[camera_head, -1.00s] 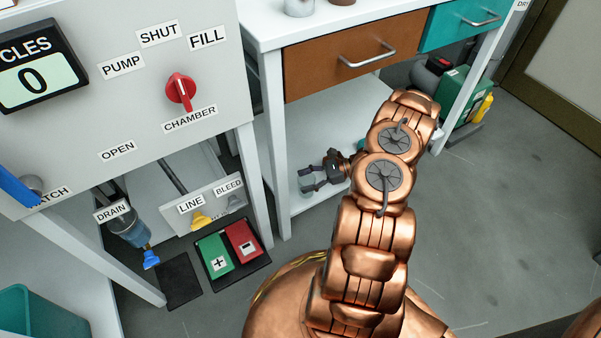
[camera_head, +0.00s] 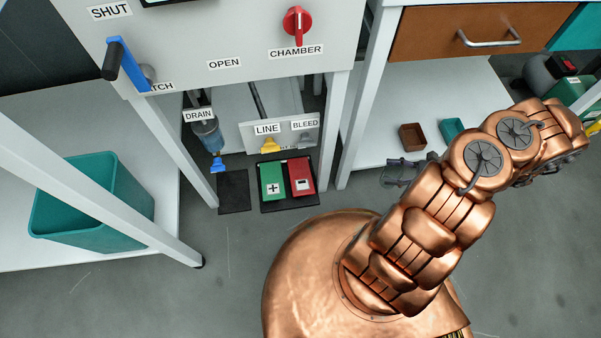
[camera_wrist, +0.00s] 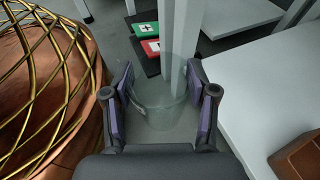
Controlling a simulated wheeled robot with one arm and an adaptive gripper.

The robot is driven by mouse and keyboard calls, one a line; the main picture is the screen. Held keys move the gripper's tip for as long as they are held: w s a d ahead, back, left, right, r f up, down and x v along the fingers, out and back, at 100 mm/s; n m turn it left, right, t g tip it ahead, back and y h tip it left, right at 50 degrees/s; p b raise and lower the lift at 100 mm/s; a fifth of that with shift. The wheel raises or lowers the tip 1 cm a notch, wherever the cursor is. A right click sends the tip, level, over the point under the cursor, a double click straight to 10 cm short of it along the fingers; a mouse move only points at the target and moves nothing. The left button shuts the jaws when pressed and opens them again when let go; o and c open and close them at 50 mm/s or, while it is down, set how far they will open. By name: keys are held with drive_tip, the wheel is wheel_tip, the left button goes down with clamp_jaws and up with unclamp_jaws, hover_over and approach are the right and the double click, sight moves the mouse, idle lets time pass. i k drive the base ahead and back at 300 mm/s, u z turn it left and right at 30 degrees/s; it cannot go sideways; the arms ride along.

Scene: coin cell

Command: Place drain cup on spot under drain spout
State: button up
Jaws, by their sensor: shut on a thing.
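My gripper (camera_wrist: 160,88) is shut on a clear, see-through drain cup (camera_wrist: 160,108), held upright between the purple-lined fingers in the wrist view. In the head view my gripper (camera_head: 400,172) is beside the low shelf on the right, partly hidden by my arm; the cup is hard to make out there. The drain spout (camera_head: 207,136), with a blue valve (camera_head: 218,166), hangs under the DRAIN label at the cabinet. A dark square spot (camera_head: 233,192) lies on the floor below it, bare, well to the left of my gripper.
A green and red pedal pad (camera_head: 288,184) lies right of the spot. White legs (camera_head: 343,130) stand between my gripper and the spot. A teal bin (camera_head: 95,205) sits at the left. A brown box (camera_head: 412,137) and a teal box (camera_head: 452,129) are on the shelf.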

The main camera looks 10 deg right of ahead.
sight(233, 193)
drive_tip(key=z, duration=1.75)
drive_tip(key=k, duration=1.35)
drive_tip(key=u, duration=2.35)
drive_tip(key=i, duration=0.5)
